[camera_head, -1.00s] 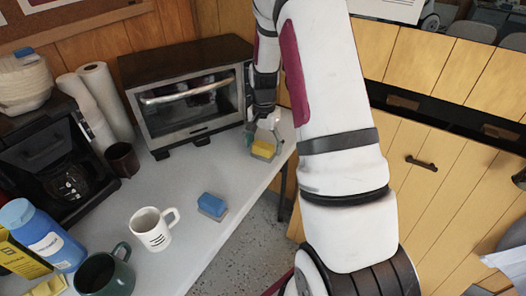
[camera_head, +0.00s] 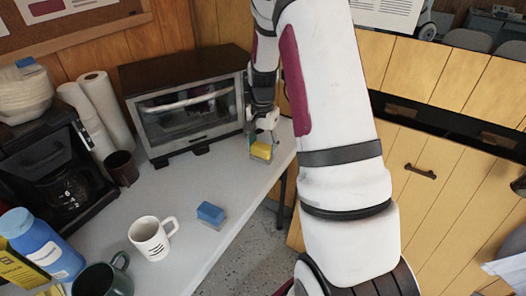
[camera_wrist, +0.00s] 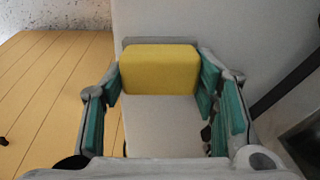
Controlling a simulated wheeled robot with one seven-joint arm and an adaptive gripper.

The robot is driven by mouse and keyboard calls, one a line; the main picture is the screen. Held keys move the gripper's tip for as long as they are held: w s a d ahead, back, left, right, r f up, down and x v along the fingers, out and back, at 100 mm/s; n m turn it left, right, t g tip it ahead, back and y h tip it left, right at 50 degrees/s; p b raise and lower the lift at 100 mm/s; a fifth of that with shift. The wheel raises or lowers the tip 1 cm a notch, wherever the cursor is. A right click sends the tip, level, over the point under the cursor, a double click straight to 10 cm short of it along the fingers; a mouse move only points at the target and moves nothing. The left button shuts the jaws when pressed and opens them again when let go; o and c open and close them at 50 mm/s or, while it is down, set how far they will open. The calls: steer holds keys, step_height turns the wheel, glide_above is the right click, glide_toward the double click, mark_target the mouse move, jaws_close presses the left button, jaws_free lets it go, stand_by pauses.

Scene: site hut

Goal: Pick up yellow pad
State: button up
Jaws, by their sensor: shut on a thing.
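The yellow pad (camera_head: 261,151) is at the far right end of the grey table, in front of the toaster oven. In the wrist view the yellow pad (camera_wrist: 160,69) is a rounded block between the two green-lined fingers. My gripper (camera_head: 262,143) is shut on it, with a finger against each of its sides; the wrist view shows my gripper (camera_wrist: 161,82) too. I cannot tell whether the pad still touches the table (camera_head: 185,195).
A blue block (camera_head: 211,213) lies near the table's right edge. A white mug (camera_head: 150,238), a dark green mug (camera_head: 103,280) and a blue bottle (camera_head: 45,245) stand at the front left. The toaster oven (camera_head: 188,104) stands close to the left of my gripper.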

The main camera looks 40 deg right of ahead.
steer(key=s+d+r, duration=0.2)
steer(key=s, duration=1.4)
steer(key=shift+p, duration=0.35)
